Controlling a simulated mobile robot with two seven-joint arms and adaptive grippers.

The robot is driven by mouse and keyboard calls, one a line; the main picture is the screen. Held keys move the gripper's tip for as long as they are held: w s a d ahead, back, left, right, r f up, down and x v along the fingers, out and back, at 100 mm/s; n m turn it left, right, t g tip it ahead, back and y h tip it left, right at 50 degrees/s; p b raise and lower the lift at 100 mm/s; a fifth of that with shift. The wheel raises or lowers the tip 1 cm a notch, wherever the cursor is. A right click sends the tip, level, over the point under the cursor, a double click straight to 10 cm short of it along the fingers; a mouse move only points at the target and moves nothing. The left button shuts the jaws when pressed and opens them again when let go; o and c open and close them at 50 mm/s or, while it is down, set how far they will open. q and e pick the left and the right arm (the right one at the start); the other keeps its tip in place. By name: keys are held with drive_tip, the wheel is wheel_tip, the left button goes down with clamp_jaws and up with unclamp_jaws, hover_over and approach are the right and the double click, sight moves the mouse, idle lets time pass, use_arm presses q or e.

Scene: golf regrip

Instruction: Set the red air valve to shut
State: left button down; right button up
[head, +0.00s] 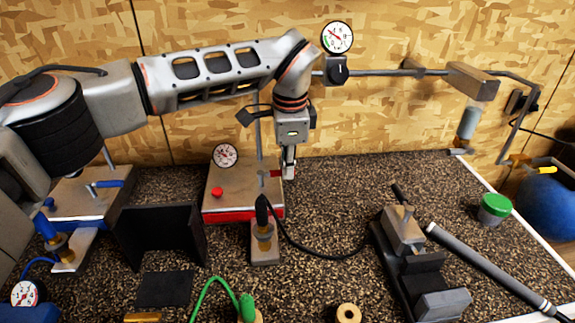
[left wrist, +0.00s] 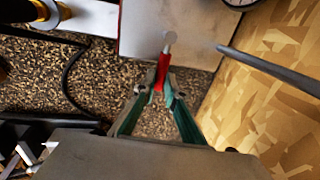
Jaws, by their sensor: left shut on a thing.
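The red air valve handle (left wrist: 161,72) sits between the fingertips of my left gripper (left wrist: 163,88) in the left wrist view, next to a round grey pin on the plate. In the head view, my left gripper (head: 289,172) points down at the right edge of the red-trimmed station (head: 240,212). It is shut on the handle, and the fingers hide much of it there. The station carries a round gauge (head: 225,155) and a red knob (head: 217,192). Whether the valve stands open or shut I cannot tell. My right gripper is not in view.
A black hose (head: 310,252) runs from the station's front across the bench. A clamp vise (head: 405,240), a grey shaft (head: 490,268) and a green-lidded jar (head: 494,209) are at right. A dark upright panel (head: 160,235) and a blue station (head: 85,195) are at left.

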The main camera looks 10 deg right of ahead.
use_arm(q)
drive_tip(key=shift+w+r, duration=0.1)
drive_tip(key=shift+r, duration=0.05)
drive_tip(key=c, duration=2.1)
unclamp_jaws()
drive_tip(key=r, duration=0.4)
drive_tip(key=s+r, duration=0.1)
drive_tip(key=r, duration=0.2)
drive_tip(key=s+r, duration=0.1)
drive_tip(key=r, duration=0.3)
drive_tip(key=shift+s+r, duration=0.25)
drive_tip(key=shift+r, duration=0.1)
